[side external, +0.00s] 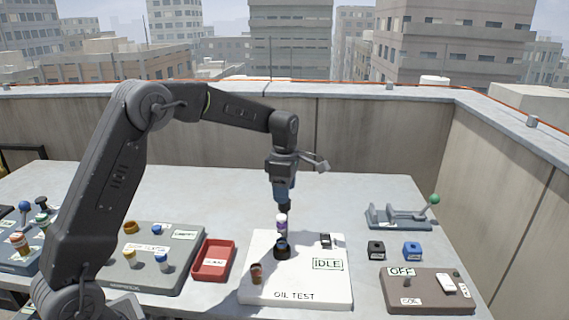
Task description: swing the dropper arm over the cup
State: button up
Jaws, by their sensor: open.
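The white oil test board (310,294) lies on the table at the middle front, with a label reading IDLE. A small white and purple piece (281,222) stands upright over a dark round fitting (282,250) on it. It may be the dropper, but I cannot make out its arm. A small brown cylinder (256,272) stands at the board's left edge; I cannot tell whether it is the cup. My gripper (283,206) is open and points down right above the white and purple piece. The small gap between them is hard to judge.
A red tray (214,260) and a grey panel with knobs (150,274) lie left of the board. The table behind is clear.

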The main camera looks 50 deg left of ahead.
notch_tip(320, 180, up, 10)
dwell(0.3)
jog(key=shift+s+r, duration=0.1)
jog(key=s+d+r+m+t, duration=0.1)
jog(key=s+d+r+m, duration=0.3)
jog(key=s+m, duration=0.25)
jog(key=s+d+f+m+t, duration=0.2)
jog(key=s+d+m, duration=0.1)
jog(key=s+m, duration=0.6)
jog(key=s+d+f+m+t, duration=0.2)
jog(key=s+d+m, duration=0.2)
jog(key=s+m, duration=0.5)
jog(key=s, duration=0.4)
jog(key=shift+s+f+t, duration=0.3)
jog(key=shift+f, duration=0.1)
jog(key=shift+d+m, duration=0.1)
jog(key=shift+m, duration=0.15)
